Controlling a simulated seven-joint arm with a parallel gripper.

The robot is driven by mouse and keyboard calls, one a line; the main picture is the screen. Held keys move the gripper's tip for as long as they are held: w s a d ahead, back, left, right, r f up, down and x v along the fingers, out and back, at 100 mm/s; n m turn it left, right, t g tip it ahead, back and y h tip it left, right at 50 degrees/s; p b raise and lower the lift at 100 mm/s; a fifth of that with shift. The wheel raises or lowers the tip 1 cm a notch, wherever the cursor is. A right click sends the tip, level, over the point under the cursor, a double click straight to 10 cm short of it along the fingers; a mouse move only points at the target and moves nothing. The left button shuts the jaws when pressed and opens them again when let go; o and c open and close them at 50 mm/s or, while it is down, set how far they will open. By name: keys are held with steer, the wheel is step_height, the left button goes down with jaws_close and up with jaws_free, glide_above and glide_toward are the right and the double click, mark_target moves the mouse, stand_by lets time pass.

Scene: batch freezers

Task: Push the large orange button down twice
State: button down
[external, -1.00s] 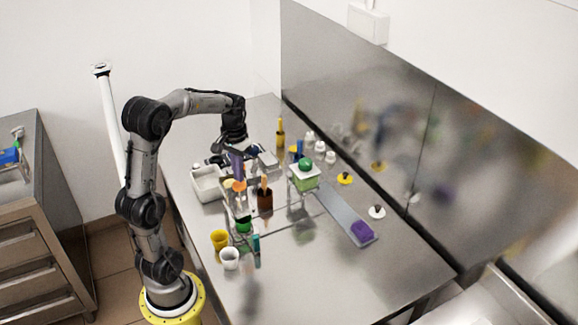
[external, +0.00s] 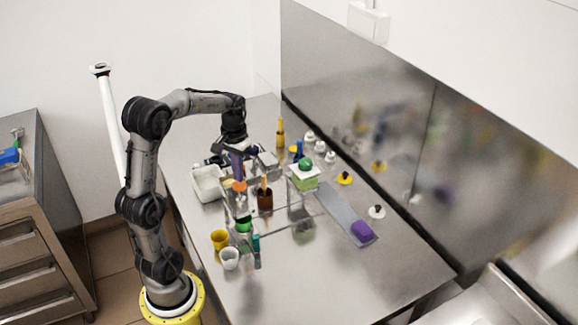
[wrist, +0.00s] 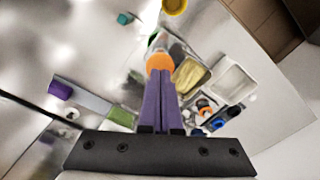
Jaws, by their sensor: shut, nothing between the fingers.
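The large orange button (external: 239,186) is a round orange cap directly under my gripper in the external view. In the wrist view the orange button (wrist: 159,62) shows just beyond the purple fingertips, partly covered by them. My gripper (external: 238,178) points down with its purple fingers together and nothing between them. In the wrist view my gripper (wrist: 160,74) is shut, its tips at the button's edge. I cannot tell whether the tips touch the button or are slightly above it.
A white bin (external: 208,184) is left of the gripper. A brown cup (external: 265,201) with an orange-handled tool stands close on the right. A green block and ball (external: 305,173) sit on a stand with a ramp (external: 338,208). Yellow (external: 220,239) and white (external: 229,259) cups stand in front.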

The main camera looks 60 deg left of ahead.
mark_target(239, 185)
steer(key=shift+f, duration=0.2)
steer(key=shift+f, duration=1.75)
steer(key=shift+r, duration=1.95)
steer(key=shift+f, duration=0.35)
